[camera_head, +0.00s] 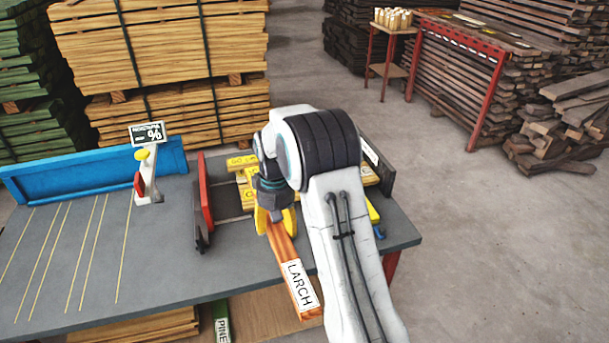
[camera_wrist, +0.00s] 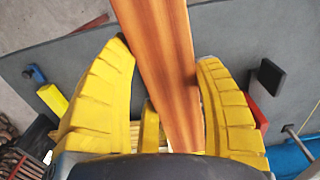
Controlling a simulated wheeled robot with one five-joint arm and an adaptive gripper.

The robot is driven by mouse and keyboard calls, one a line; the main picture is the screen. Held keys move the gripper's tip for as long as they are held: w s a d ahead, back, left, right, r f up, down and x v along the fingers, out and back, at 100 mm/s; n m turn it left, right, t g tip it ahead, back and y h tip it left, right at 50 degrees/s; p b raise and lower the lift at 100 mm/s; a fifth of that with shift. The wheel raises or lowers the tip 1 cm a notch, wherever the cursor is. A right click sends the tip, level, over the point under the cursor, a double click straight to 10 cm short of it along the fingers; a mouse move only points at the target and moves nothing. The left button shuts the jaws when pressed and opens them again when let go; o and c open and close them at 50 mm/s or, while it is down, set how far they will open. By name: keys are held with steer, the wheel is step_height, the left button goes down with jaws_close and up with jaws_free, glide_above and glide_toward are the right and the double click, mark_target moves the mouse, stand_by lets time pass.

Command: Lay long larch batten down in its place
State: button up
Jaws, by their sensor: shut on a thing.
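The long larch batten (camera_head: 290,263) is orange-brown with a white LARCH label on its near end. In the head view it slants from my gripper toward the front edge of the table, and its near end reaches past that edge. My gripper (camera_head: 275,217) has yellow fingers and is shut on the batten. In the wrist view the batten (camera_wrist: 160,50) runs up between the two yellow fingers of my gripper (camera_wrist: 165,90). My arm hides part of the table to the right. I cannot tell whether the batten touches the tabletop.
The grey table (camera_head: 150,270) has several yellow lines at left and a blue fence (camera_head: 90,170) behind. A red upright plate (camera_head: 205,190) stands left of my gripper. Yellow pieces (camera_head: 240,162) lie behind it. A moisture-meter-like stand (camera_head: 148,180) shows a percent sign. Lumber stacks stand behind.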

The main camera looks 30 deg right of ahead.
steer(key=s+d+r+p, duration=0.1)
steer(key=d+r+p, duration=0.1)
steer(key=r, duration=0.4)
steer(key=s+d+r+p, duration=0.1)
steer(key=s+d+r, duration=0.15)
steer(key=r, duration=0.45)
steer(key=s+a+n, duration=0.1)
steer(key=s+n, duration=0.6)
steer(key=n, duration=1)
steer(key=shift+a, duration=0.25)
